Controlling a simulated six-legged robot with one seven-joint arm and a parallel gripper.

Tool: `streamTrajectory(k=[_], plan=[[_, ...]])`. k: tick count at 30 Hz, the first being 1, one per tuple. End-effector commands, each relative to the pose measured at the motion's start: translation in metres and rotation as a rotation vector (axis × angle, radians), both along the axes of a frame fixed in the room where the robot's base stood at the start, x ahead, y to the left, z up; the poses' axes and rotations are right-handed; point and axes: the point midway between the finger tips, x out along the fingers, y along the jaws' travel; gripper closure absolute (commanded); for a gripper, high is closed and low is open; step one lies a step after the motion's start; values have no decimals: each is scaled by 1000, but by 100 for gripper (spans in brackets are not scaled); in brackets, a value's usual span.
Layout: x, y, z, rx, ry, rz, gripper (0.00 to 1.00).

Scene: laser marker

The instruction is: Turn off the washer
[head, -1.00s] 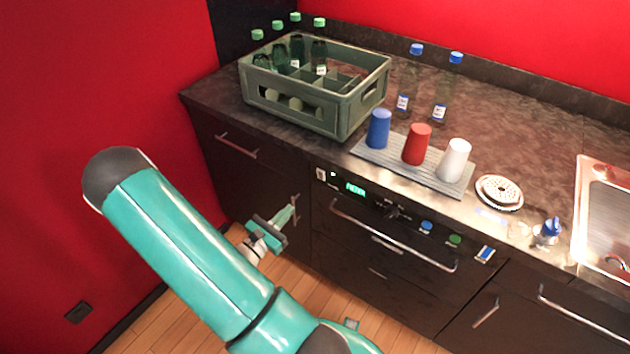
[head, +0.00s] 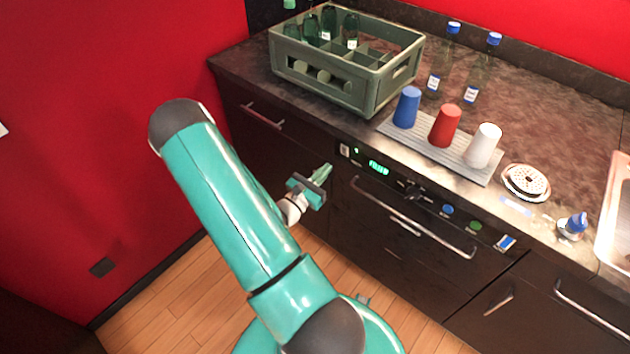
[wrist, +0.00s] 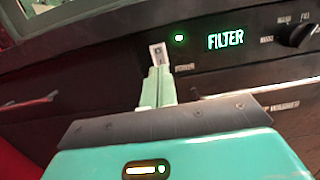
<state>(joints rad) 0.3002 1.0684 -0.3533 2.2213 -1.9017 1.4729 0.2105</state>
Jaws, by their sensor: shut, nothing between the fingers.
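The washer (head: 350,215) is a dark front built in under the counter, with a control panel along its top. A lit green display (head: 378,167) shows in the head view; in the wrist view the display (wrist: 225,39) reads FILTER. A white switch (head: 345,150) is at the panel's left end. The switch also shows in the wrist view (wrist: 158,53), with a lit green lamp (wrist: 179,38) to its right. My gripper (head: 325,172) is shut and empty, just in front of the panel's left end. In the wrist view its fingertips (wrist: 158,76) appear just below the switch and hide its lower part.
A dark knob (wrist: 298,35), a blue button (head: 447,210) and a green button (head: 475,226) are farther right on the panel. A long handle (head: 415,218) sticks out below. A green crate (head: 365,95) and cups stand on the counter above.

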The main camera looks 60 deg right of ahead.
Motion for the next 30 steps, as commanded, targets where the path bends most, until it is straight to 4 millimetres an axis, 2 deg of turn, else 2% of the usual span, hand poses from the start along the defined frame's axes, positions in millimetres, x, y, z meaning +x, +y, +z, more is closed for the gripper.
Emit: streamTrajectory(k=[6,12,26,30], plan=[[-8,-42,7,-3,-3,-3,100],[-10,-65,11,-1,-2,-1,100],[-11,-69,12,4,-2,0,100],[-11,-74,16,55,-12,0,100]])
